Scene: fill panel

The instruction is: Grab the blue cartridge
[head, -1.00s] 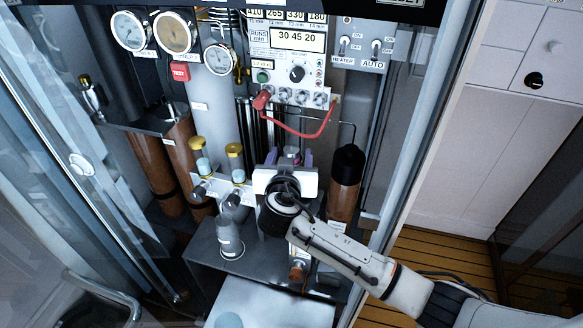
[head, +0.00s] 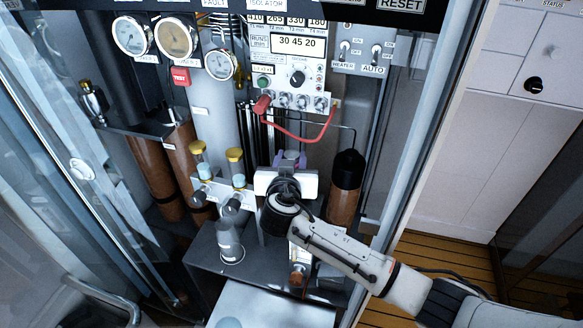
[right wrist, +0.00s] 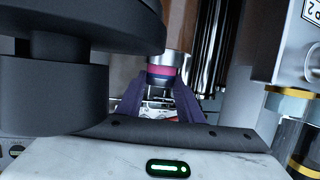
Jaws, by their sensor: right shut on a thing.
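My right gripper (head: 290,162) reaches into the cabinet, in front of the panel. Its purple fingers also show in the right wrist view (right wrist: 160,100), shut on a small cylinder (right wrist: 162,78) with pink and dark blue bands. A silver round part lies right behind the cylinder's top. I cannot tell whether this cylinder is the blue cartridge or whether it is seated in something. In the head view the gripper mostly hides it. Two gold-capped glass vessels (head: 236,168) with light blue contents stand to the left of the gripper. My left gripper is not in view.
A red hose (head: 300,139) hangs from the panel just above the gripper. Glass doors and the cabinet frame (head: 420,130) bound the sides.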

